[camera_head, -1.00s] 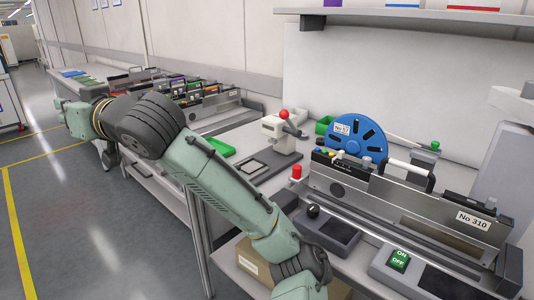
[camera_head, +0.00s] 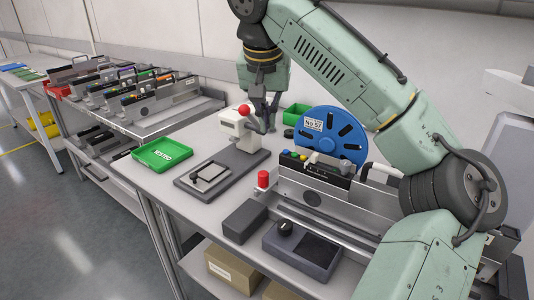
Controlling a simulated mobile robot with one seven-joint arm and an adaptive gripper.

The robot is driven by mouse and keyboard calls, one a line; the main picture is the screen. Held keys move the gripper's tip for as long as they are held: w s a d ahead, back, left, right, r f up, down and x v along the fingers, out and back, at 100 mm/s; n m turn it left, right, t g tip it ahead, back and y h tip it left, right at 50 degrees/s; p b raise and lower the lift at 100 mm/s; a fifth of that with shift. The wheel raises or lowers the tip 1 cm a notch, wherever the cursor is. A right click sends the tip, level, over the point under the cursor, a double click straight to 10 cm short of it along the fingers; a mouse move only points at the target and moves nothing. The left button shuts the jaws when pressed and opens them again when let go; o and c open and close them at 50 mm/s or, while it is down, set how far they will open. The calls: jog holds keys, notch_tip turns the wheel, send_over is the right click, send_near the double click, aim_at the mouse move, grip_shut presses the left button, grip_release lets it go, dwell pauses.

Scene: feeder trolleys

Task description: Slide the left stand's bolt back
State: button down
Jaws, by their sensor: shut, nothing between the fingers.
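My gripper (camera_head: 264,118) points down at the white bench device with a red ball knob (camera_head: 244,110). Its fingers look shut and empty, just right of the knob and close to the device's dark lever; contact cannot be told. To the right, a long silver stand (camera_head: 325,207) holds a feeder with a blue reel (camera_head: 331,137) labelled No 57. No part is clearly recognisable as the bolt. My arm hides much of the stand's right side.
A green TESTED tray (camera_head: 162,154) and a dark plate (camera_head: 205,176) lie left on the bench. A dark box (camera_head: 244,221) and a knobbed control box (camera_head: 302,250) sit at the front. A loaded feeder trolley (camera_head: 205,107) stands further left.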

jog(key=p+x, duration=0.1)
jog(key=x, duration=0.8)
jog(key=shift+w+f+p, duration=0.2)
jog(key=shift+f+p, duration=0.15)
jog(key=shift+p, duration=0.05)
jog(key=s, duration=0.1)
jog(key=s+p, duration=0.1)
jog(key=s, duration=0.1)
jog(key=shift+a, duration=0.3)
jog(key=shift+s+a+f, duration=0.1)
jog(key=shift+s+f, duration=0.1)
jog(key=shift+s, duration=0.2)
jog(key=s+a, duration=0.4)
jog(key=s, duration=0.1)
jog(key=s+a, duration=0.2)
jog(key=s, duration=0.1)
jog(key=shift+s+b, duration=0.15)
jog(key=shift+b, duration=0.15)
jog(key=shift+f, duration=0.1)
